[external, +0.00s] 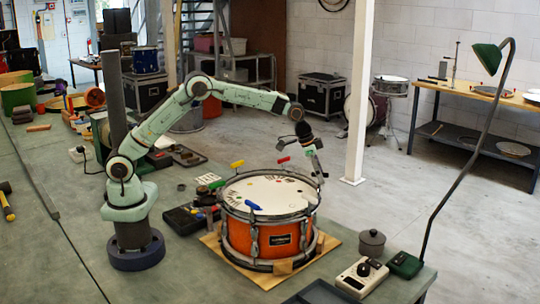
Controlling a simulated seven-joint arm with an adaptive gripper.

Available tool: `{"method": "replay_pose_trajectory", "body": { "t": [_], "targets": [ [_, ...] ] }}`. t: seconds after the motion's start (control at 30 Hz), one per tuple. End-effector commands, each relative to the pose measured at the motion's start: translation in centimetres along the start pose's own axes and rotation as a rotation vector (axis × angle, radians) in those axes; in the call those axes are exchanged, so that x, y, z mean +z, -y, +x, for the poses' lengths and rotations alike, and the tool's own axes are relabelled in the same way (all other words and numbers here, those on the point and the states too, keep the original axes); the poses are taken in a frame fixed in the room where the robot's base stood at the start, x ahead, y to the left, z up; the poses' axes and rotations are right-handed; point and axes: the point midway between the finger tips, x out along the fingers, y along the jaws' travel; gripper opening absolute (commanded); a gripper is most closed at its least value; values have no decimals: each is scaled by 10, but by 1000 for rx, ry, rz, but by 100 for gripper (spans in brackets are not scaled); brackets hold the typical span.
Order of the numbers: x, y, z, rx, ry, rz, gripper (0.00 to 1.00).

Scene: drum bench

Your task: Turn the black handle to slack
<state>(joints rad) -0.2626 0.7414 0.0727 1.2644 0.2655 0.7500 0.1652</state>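An orange snare drum (268,236) with a white head stands upright on a wooden board (329,247). Coloured handles stand at its rim: a yellow one (237,164) and a red one (283,160) at the far side, and a green one (217,184) at the left. My gripper (319,176) points down at the drum's right rim. Dark parts show around it, and I cannot tell whether one of them is the black handle or whether the gripper touches it. Its fingers are too small to tell open from shut.
A lidded grey pot (371,243), a cream meter with a black knob (362,277) and a green box (404,265) stand right of the drum. A tall green lamp (460,180) rises at the bench's right end. A black case (186,219) lies left of the drum.

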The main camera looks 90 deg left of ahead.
Motion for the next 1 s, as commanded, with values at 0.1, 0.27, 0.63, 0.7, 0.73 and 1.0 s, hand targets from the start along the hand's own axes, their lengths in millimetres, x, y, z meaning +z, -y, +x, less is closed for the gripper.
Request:
{"method": "replay_pose_trajectory", "body": {
  "t": [0.1,0.27,0.63,0.7,0.73,1.0],
  "targets": [
    [0,0,0,0,0,0,11],
    [0,0,0,0,0,0,0],
    [0,-1,0,-18,1,-45,0],
    [0,-1,0,-31,2,-76,0],
    [0,-1,0,-37,2,-91,0],
    [0,-1,1,-121,2,-291,0]
  ]
}}
